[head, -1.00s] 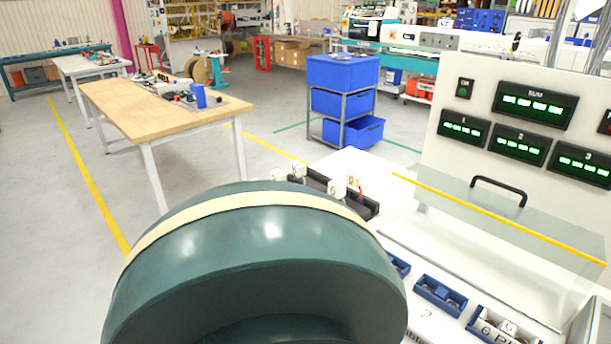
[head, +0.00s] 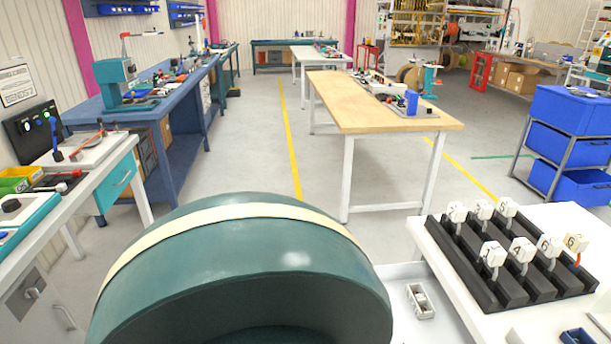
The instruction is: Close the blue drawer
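A rack of blue drawers (head: 572,110) with a grey frame stands on the floor at the right edge of the head view, partly cut off. Its middle blue drawer (head: 566,146) looks pushed in. The bottom blue drawer (head: 582,187) sticks out of the frame towards the right, with its far end cut off by the picture edge. Neither of my grippers is in view, so nothing shows of what they hold.
A wooden-topped table (head: 385,108) stands ahead, left of the rack. A white bench with a black switch holder (head: 510,258) lies at front right. A blue workbench (head: 165,105) and a white bench with a teal drawer (head: 117,182) are left. Floor (head: 245,150) between them is clear.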

